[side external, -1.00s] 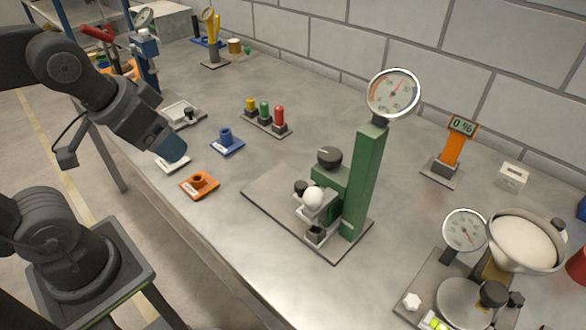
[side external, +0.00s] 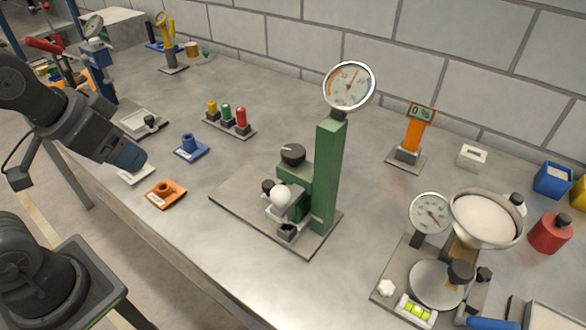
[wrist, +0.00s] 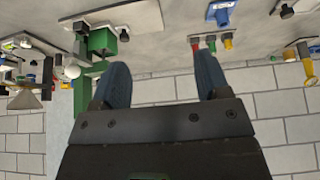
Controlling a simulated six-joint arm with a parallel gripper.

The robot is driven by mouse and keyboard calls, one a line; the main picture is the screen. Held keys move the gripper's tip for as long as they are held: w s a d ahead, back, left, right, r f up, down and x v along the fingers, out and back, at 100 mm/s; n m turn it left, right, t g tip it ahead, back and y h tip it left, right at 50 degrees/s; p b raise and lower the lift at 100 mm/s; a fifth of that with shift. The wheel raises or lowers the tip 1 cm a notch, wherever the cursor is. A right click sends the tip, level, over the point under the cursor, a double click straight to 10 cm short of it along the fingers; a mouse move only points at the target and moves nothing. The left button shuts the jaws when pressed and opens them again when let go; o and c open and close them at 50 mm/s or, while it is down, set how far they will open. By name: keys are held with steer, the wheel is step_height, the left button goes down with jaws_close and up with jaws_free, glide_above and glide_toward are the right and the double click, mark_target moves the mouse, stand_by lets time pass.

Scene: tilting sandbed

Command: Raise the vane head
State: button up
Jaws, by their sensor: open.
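A green column (side external: 328,175) with a round dial gauge (side external: 349,86) on top stands upright on a grey base plate (side external: 236,197). Low on its left is a green block (side external: 295,180) with a black knob (side external: 292,153), a white ball (side external: 281,196) and a small dark cup (side external: 288,231) below; this looks like the vane head. In the wrist view the green block (wrist: 103,41) shows upside down at upper left. My gripper (side external: 128,158) is at the left of the side view, well apart from the column. In the wrist view its two blue fingers (wrist: 163,82) are spread and empty.
An orange socket block (side external: 165,192) and a blue socket block (side external: 190,147) lie between my gripper and the column. Red, green and yellow buttons (side external: 229,120) stand behind. A white bowl (side external: 487,215) with a gauge is at right. A block wall closes the back.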

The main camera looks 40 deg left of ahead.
stand_by(0.3)
steer(key=shift+c, duration=0.8)
steer(key=w+a+t, duration=0.1)
steer(key=w, duration=0.2)
steer(key=w+a+m+t+y, duration=0.1)
steer(key=w, duration=0.2)
steer(key=w+a+m+t, duration=0.1)
steer(key=w+t, duration=0.1)
steer(key=w, duration=0.1)
steer(key=shift+w+y, duration=0.4)
steer(key=shift+c, duration=0.3)
steer(key=w+d+m+t+h, duration=0.25)
steer(key=w+m+t, duration=0.2)
steer(key=w, duration=0.25)
steer(key=m+g+h, duration=1.1)
steer(key=m+h, duration=0.2)
steer(key=h, duration=0.4)
glide_toward(288, 197)
steer(key=shift+n, duration=0.25)
steer(key=d, duration=0.3)
steer(key=w+d, duration=0.1)
steer(key=d, duration=0.6)
steer(key=shift+w+d, duration=0.2)
steer(key=shift+w, duration=0.2)
steer(key=shift+c, duration=0.5)
